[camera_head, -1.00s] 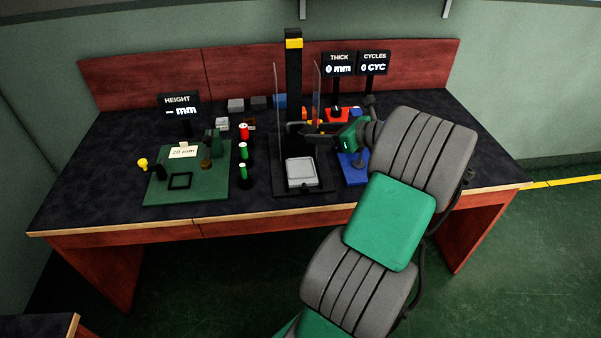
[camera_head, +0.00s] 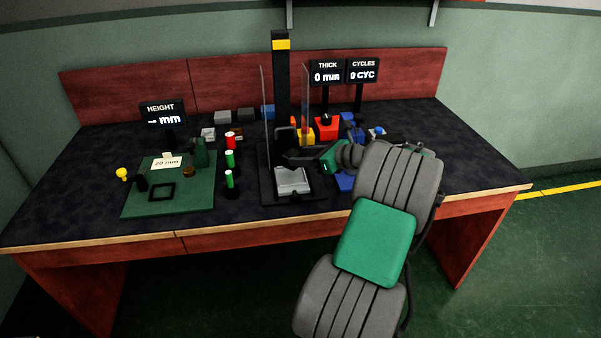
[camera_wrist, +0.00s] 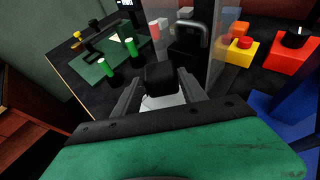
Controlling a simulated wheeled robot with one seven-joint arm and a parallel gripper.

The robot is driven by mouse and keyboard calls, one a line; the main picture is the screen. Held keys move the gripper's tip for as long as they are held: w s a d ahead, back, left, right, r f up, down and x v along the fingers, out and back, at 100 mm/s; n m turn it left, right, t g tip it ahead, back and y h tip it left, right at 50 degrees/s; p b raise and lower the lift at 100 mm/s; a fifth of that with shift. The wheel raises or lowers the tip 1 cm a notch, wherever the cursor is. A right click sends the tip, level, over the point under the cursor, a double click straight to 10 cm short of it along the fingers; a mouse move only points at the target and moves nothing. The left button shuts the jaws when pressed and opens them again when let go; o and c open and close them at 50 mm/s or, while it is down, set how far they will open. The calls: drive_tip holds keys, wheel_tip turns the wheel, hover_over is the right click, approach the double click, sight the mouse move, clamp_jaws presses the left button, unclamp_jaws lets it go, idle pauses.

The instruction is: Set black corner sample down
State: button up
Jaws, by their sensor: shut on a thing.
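A black block, seemingly the black corner sample (camera_wrist: 160,77), is held between the fingers of my gripper (camera_wrist: 160,84) in the wrist view. The gripper is shut on it. Below it the wrist view shows a pale grey plate (camera_wrist: 152,104), partly hidden by the block and fingers. In the head view my gripper (camera_head: 298,154) reaches in from the right over the press base, above the grey plate (camera_head: 292,182). The sample is hard to make out there against the dark press. I cannot tell whether it touches the plate.
The black press column (camera_head: 281,85) and clear shields (camera_head: 306,100) stand close to my gripper. Red and green lights (camera_head: 230,160) and a green mat (camera_head: 140,205) lie left. A yellow block (camera_wrist: 240,49) and red button box (camera_head: 327,128) are right. The front tabletop is clear.

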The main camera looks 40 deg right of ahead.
drive_tip(key=f, duration=0.2)
drive_tip(key=w+f+b, duration=0.1)
drive_tip(key=f, duration=0.1)
drive_tip(key=shift+a+f, duration=0.15)
drive_tip(key=o, duration=1.4)
drive_tip(key=p+v, duration=0.2)
drive_tip(key=v, duration=1)
drive_tip(key=w+a+f+n+g, duration=0.1)
drive_tip(key=w+a+n+g, duration=0.35)
drive_tip(key=a+n, duration=0.6)
drive_tip(key=w+a+f+n+g, duration=0.1)
drive_tip(key=w+a+n+g, duration=0.35)
drive_tip(key=a, duration=1.15)
drive_tip(key=s+a+f+n+h, duration=0.1)
drive_tip(key=s+a+n, duration=0.4)
drive_tip(key=n, duration=0.1)
drive_tip(key=s+a+f+n+g, duration=0.1)
drive_tip(key=s+a+n, duration=0.3)
drive_tip(key=n, duration=0.2)
drive_tip(key=s+a+f+n+g+h, duration=0.1)
drive_tip(key=s+a+n, duration=0.4)
drive_tip(key=n, duration=0.1)
drive_tip(key=shift+s+a+f+n+h, duration=0.3)
drive_tip(key=shift+s+f+n, duration=0.05)
drive_tip(key=shift+s+n, duration=0.05)
